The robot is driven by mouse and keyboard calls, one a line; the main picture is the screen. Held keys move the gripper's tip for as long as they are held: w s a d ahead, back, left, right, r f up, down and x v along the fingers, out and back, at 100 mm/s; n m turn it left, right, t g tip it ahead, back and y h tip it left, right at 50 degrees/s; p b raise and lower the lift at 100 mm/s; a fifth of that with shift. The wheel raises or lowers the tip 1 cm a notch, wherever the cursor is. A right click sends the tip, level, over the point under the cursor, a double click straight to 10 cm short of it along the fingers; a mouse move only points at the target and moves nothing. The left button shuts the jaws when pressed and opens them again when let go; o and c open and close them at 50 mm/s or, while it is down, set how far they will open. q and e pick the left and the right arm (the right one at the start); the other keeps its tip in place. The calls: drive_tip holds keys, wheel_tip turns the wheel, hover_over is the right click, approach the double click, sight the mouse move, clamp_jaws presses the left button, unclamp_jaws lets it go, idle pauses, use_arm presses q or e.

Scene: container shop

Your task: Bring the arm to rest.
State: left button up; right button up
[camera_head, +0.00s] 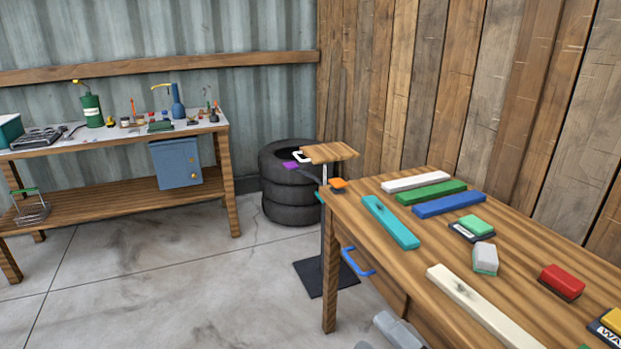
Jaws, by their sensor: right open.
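My right gripper (394,331) shows only in part, as a grey shape at the bottom edge of the head view. It is open, and I see nothing held in it. It is low, in front of the wooden workbench (412,273) and below its top. The rest of my right arm is out of the picture. My left gripper is not in view.
A blue drawer handle (357,262) sticks out of the workbench, near my right gripper. A cream bar (482,305), a teal bar (390,221) and several coloured blocks lie on top. Stacked tires (290,190) stand behind. The concrete floor (175,270) at left is clear.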

drive_tip(key=s+d+f+m+g+h, duration=0.2)
drive_tip(key=s+d+f+m+h, duration=0.1)
drive_tip(key=f+m, duration=0.3)
drive_tip(key=s+d+f+m+g+h, duration=0.2)
drive_tip(key=s+f+m, duration=0.4)
drive_tip(key=m, duration=0.3)
drive_tip(key=s+d+f+m+g+h, duration=0.1)
drive_tip(key=s+d+f+m+h, duration=0.3)
drive_tip(key=f+m, duration=0.3)
drive_tip(key=shift+s+d+f+g+h+p, duration=0.45)
drive_tip(key=shift+f+h, duration=0.25)
drive_tip(key=shift+h, duration=0.2)
drive_tip(key=shift+a, duration=0.1)
